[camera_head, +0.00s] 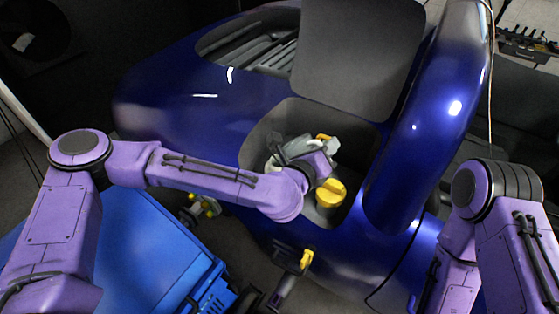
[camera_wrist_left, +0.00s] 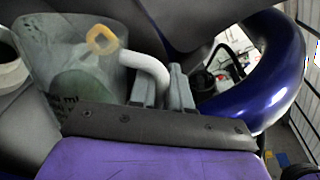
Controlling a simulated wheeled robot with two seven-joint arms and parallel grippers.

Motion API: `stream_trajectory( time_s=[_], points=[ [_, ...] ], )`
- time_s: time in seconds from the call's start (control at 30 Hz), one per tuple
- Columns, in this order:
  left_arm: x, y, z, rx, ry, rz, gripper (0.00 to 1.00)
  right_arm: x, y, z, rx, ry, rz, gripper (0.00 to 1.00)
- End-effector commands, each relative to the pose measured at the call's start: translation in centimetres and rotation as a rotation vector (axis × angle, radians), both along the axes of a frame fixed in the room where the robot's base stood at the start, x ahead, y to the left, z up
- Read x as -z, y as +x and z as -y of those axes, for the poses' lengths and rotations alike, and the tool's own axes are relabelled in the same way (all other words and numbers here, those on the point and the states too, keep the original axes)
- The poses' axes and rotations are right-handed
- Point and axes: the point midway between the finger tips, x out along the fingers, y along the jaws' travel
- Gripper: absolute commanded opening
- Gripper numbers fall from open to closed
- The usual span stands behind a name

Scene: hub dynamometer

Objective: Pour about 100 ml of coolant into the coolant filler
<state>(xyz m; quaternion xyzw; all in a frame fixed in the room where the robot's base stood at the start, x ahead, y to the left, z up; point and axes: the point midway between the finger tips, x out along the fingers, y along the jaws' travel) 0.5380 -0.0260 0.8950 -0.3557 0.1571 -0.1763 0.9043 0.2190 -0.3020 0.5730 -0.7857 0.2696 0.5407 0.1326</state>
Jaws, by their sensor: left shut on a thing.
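My left gripper (camera_head: 305,148) is over the open compartment of the blue vehicle. In the left wrist view its fingers (camera_wrist_left: 165,90) are shut on the pale curved handle (camera_wrist_left: 148,67) of a translucent greenish measuring jug (camera_wrist_left: 75,82) with "ml" markings. The jug is mostly hidden behind the arm in the head view. A yellow ring (camera_wrist_left: 103,39) shows at the jug in the wrist view. A pale round neck (camera_wrist_left: 10,72) is cut off at the left edge there; I cannot tell whether it is the coolant filler.
A yellow cap (camera_head: 330,192) sits in the compartment just below my left wrist. A raised dark panel (camera_head: 357,55) stands behind the compartment. A blue crate-like thing (camera_head: 140,255) lies in the lower left. My right arm is at the right, clear of the compartment.

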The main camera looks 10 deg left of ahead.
Motion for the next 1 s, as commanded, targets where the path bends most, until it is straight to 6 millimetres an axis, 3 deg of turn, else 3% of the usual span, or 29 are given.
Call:
stream_trajectory(
  time_s=[0.77,1.0],
  points=[
    [0.0,0.0,0.1,0.000,0.005,0.005,0.00,0.1,0.0,0.0,0.000,0.000,0.000,0.43],
    [0.9,-1.2,1.8,0.005,0.176,0.128,0.00,2.8,0.0,0.0,0.000,0.000,0.000,0.43]
  ],
)
